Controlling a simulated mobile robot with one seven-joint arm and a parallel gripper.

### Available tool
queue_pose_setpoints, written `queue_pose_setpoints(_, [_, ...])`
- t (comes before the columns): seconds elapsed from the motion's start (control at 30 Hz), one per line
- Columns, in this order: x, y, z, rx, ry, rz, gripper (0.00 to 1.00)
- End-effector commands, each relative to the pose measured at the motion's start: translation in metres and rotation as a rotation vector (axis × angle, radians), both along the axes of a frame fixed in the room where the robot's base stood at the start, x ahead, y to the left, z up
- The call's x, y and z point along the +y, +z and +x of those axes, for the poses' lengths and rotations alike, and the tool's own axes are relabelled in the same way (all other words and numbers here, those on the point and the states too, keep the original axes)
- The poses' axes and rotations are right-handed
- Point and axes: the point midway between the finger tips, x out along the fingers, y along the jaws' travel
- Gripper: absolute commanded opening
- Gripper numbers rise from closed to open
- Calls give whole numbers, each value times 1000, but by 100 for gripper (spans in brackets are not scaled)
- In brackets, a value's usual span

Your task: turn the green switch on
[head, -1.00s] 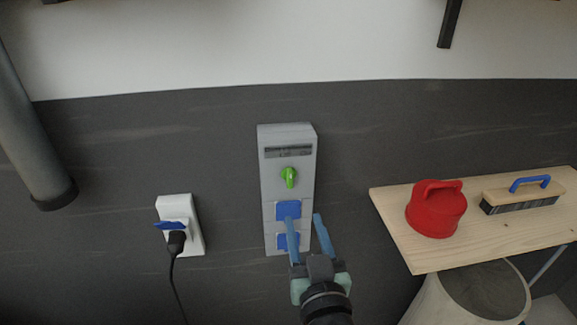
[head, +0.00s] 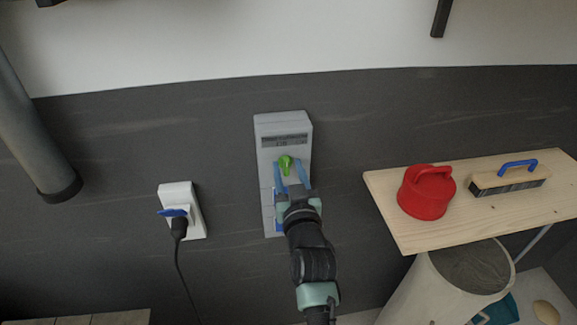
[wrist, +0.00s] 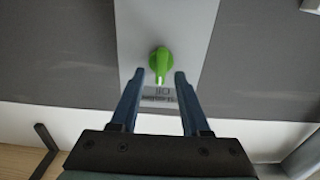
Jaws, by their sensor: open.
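The green switch (head: 286,164) is a small rotary knob on the upper part of a grey wall box (head: 294,125). In the wrist view the knob (wrist: 160,62) lies ahead of and between the fingertips, its narrow end pointing at the label on the box. My gripper (head: 291,178) is open, with one blue finger on each side of the knob's line. In the wrist view the fingers (wrist: 160,75) are apart and hold nothing. Whether a finger touches the knob cannot be told. The lower blue covers of the box are mostly hidden behind my gripper.
A white socket (head: 193,228) with a black plug and cord is on the wall at left. At right a wooden shelf (head: 420,238) carries a red lidded container (head: 427,195) and a blue-handled brush (head: 510,180). A bucket (head: 425,285) stands below. A grey pipe (head: 28,135) runs at far left.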

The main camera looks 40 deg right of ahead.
Motion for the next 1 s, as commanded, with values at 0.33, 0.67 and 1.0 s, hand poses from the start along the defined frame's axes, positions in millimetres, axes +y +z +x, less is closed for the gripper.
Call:
queue_pose_setpoints(0.33, [-1, 0, 2, -1, 0, -1, 43])
queue_pose_setpoints(0.67, [-1, 0, 2, -1, 0, -1, 0])
queue_pose_setpoints(1.0, [-1, 0, 2, -7, 0, 12, 0])
